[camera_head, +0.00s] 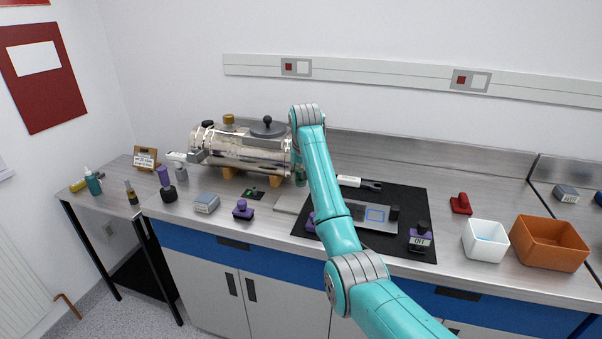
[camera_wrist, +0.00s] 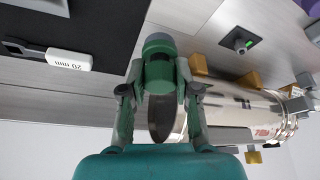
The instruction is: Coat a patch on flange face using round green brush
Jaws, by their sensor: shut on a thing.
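My gripper (camera_wrist: 160,92) is shut on the round green brush (camera_wrist: 158,70) in the wrist view, with a finger on each side of its green body. A dark rounded part (camera_wrist: 162,118) of it shows between the fingers. In the head view a green bit of the brush (camera_head: 300,180) shows beside my arm. The shiny metal burner chamber (camera_head: 245,150) lies on its side on orange supports. It also shows in the wrist view (camera_wrist: 240,113). Its right end, by my gripper, is largely hidden by my arm. I cannot tell whether the brush touches the flange face.
A black mat (camera_head: 405,200) holds a grey device (camera_head: 370,214) and a white-handled tool (camera_head: 350,181). A white bin (camera_head: 485,241) and an orange bin (camera_head: 548,243) stand right. Purple-handled tools and a grey block (camera_head: 206,203) stand left along the front edge.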

